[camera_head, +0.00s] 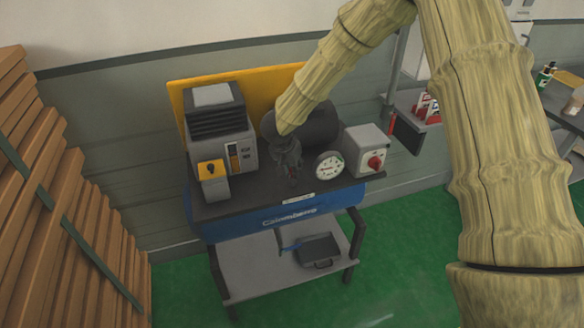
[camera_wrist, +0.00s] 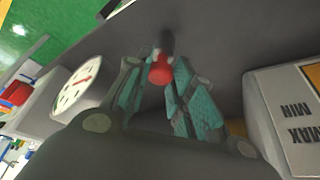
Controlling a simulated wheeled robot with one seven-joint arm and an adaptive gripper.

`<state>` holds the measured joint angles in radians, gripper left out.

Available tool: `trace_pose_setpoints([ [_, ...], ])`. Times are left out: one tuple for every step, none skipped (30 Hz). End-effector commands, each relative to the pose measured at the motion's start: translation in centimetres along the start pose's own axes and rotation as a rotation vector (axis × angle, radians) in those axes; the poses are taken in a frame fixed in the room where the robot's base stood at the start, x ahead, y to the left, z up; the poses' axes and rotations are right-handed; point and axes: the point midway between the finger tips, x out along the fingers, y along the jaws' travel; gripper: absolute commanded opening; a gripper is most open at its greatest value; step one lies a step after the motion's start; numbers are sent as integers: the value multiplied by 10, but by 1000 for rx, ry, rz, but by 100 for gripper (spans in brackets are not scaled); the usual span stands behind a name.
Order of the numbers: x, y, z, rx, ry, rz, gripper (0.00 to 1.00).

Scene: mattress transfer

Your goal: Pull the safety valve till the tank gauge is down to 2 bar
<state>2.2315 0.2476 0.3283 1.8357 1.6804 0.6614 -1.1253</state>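The safety valve (camera_wrist: 161,70), a small grey stem with a red end, stands out from the dark bench surface in the wrist view. My gripper (camera_wrist: 160,62) has its teal fingers spread on either side of the red end; whether a finger touches it is hard to tell. In the head view my gripper (camera_head: 290,172) is low over the bench in front of the dark tank (camera_head: 316,124), and hides most of the valve. The round white tank gauge (camera_head: 329,166) is just right of it and also shows in the wrist view (camera_wrist: 72,90). Its reading is too small to tell.
A grey box with a red knob (camera_head: 368,150) stands right of the gauge. A grey machine with a yellow-topped part (camera_head: 212,172) stands left. The blue-fronted bench (camera_head: 270,222) has a lower shelf with a dark tray (camera_head: 318,249). Stacked wooden slats (camera_head: 50,220) stand far left.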

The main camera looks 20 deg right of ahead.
Motion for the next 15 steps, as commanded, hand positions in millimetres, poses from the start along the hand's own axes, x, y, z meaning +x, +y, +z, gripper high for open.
trace_pose_setpoints([
  [0, 0, 0, 0, 0, 0, 0],
  [0, 0, 0, 0, 0, 0, 0],
  [0, 0, 0, 0, 0, 0, 0],
  [0, 0, 0, 0, 0, 0, 0],
  [-1, 0, 0, 0, 0, 0, 0],
  [-2, 0, 0, 0, 0, 0, 0],
  [-2, 0, -1, 0, 0, 0, 0],
  [-3, 0, -1, 0, -1, 0, 0],
  [-5, 0, -2, 0, -1, 0, 0],
  [-6, 0, -2, -1, -1, 0, 0],
  [-7, 0, -3, -1, -1, 0, 0],
  [-9, 0, -3, -1, -1, 0, 0],
  [-10, 0, -4, -1, -1, 0, 0],
  [-12, 0, -4, -1, -1, 0, 0],
  [-14, 0, -5, -1, -1, 0, 0],
])
